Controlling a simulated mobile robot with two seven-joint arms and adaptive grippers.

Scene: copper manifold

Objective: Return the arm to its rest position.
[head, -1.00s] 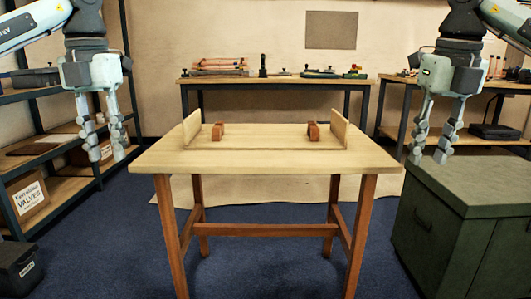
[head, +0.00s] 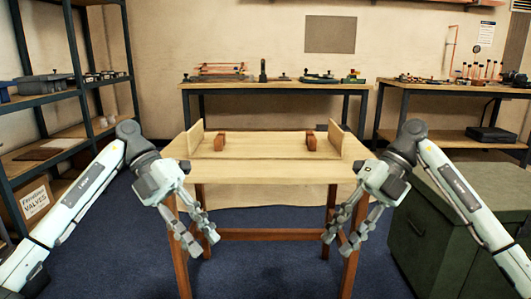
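The wooden table (head: 250,172) stands between and behind the grippers. Neither gripper appears to hold anything.
On the table is a wooden fixture with a left end board (head: 197,136), a right end board (head: 335,137) and two reddish-brown blocks (head: 220,141). A green cabinet (head: 440,225) stands at the right, shelves (head: 50,100) at the left. Benches with tools line the back wall.

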